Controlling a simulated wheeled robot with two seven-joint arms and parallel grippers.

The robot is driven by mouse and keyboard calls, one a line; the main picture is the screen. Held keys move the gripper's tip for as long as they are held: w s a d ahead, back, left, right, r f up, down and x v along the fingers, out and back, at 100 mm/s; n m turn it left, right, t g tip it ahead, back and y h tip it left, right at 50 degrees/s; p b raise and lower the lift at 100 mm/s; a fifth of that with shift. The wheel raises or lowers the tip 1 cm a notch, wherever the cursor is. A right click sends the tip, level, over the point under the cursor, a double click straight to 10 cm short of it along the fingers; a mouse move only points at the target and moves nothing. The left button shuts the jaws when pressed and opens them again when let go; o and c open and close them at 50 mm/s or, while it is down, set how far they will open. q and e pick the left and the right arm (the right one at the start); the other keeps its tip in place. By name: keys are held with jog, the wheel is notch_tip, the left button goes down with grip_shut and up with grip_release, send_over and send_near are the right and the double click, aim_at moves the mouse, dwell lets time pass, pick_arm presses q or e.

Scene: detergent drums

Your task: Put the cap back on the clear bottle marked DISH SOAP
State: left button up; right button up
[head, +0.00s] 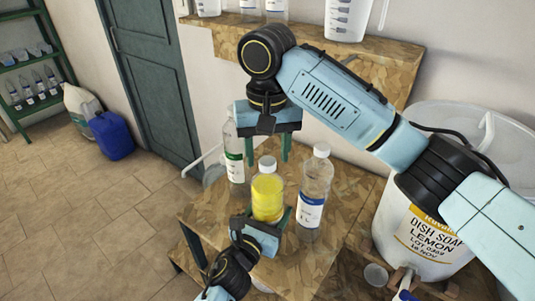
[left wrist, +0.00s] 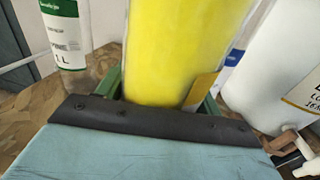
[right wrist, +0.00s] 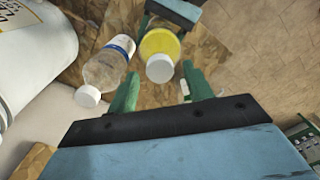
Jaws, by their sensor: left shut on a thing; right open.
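A clear bottle of yellow liquid (head: 268,196) stands upright on the wooden bench; its label wording cannot be read. It fills the left wrist view (left wrist: 185,50), its top out of frame. A white cap (head: 267,163) sits on its top, also seen from above in the right wrist view (right wrist: 160,68); whether it is screwed tight cannot be told. My left gripper (head: 264,218) is shut around the bottle's lower body. My right gripper (head: 267,155) points down above the bottle, open, its green fingers (right wrist: 160,85) apart on either side of the cap, holding nothing visible.
A clear bottle with a blue-banded label (head: 312,190) stands close right, and a green-labelled one (head: 234,155) left behind. A large white DISH SOAP LEMON drum (head: 420,235) with a tap stands right, a small clear cup (head: 376,275) near it. The wooden bench (head: 205,215) is bare at left.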

jog(key=shift+r, duration=1.65)
jog(key=shift+c, duration=0.2)
jog(key=n, duration=0.1)
jog(key=r+n, duration=0.1)
jog(key=n, duration=0.1)
jog(key=shift+a+n, duration=0.1)
jog(key=shift+n, duration=0.2)
jog(key=n, duration=0.2)
jog(key=r+n, duration=0.1)
jog(key=n, duration=0.2)
jog(key=shift+n, duration=0.3)
jog(key=n, duration=0.3)
jog(key=shift+r+n, duration=0.3)
jog(key=shift+r, duration=0.05)
jog(key=n, duration=0.4)
jog(key=shift+r+n, duration=0.3)
jog(key=shift+r, duration=0.1)
jog(key=shift+f, duration=4)
